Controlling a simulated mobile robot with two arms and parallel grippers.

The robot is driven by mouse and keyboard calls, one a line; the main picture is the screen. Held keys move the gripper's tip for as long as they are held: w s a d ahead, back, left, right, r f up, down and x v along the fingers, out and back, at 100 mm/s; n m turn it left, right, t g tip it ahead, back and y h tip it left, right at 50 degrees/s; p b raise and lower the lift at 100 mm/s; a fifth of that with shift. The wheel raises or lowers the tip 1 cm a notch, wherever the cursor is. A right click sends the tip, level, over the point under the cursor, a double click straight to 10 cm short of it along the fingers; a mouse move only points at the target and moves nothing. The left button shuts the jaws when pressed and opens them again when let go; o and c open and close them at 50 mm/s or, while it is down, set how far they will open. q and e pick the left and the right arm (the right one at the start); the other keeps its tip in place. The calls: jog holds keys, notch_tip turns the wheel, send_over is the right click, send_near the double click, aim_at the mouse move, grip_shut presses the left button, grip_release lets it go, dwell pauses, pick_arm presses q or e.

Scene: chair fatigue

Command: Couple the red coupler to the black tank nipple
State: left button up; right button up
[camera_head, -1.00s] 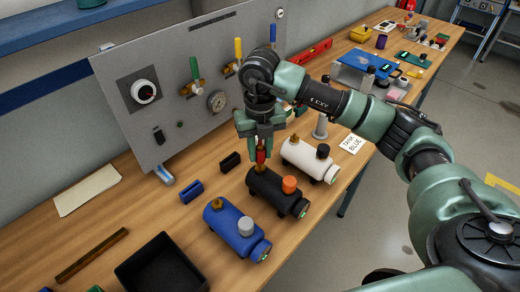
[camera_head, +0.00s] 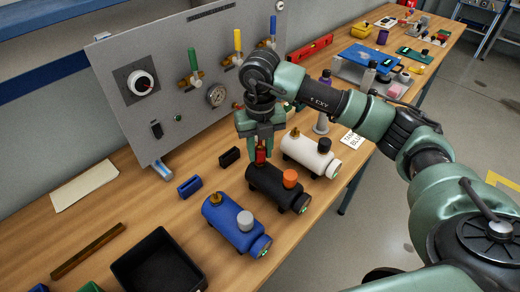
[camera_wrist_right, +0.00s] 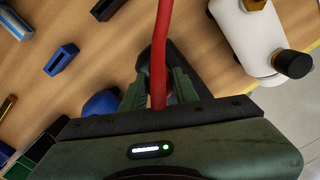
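The black tank (camera_head: 275,186) with an orange cap lies on the bench between the blue tank (camera_head: 237,226) and the white tank (camera_head: 310,155). My right gripper (camera_head: 260,148) points down just above the black tank's nipple end. It is shut on the red coupler (camera_head: 260,156), which sits at the top of the nipple. The nipple is hidden behind it, so I cannot tell whether they are fully joined. In the right wrist view a red hose (camera_wrist_right: 160,50) runs between the gripper fingers (camera_wrist_right: 160,92). My left gripper is not in view.
A grey panel (camera_head: 180,90) with valves and gauges stands behind the tanks. A black bin (camera_head: 158,265), a blue block (camera_head: 190,186) and a black block (camera_head: 229,157) are on the bench.

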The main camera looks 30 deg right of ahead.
aim_at(260, 144)
jog(key=o, duration=0.3)
jog(key=shift+r, duration=0.45)
notch_tip(260, 144, up, 7)
jog(key=shift+f+b, duration=0.1)
jog(key=shift+b, duration=0.9)
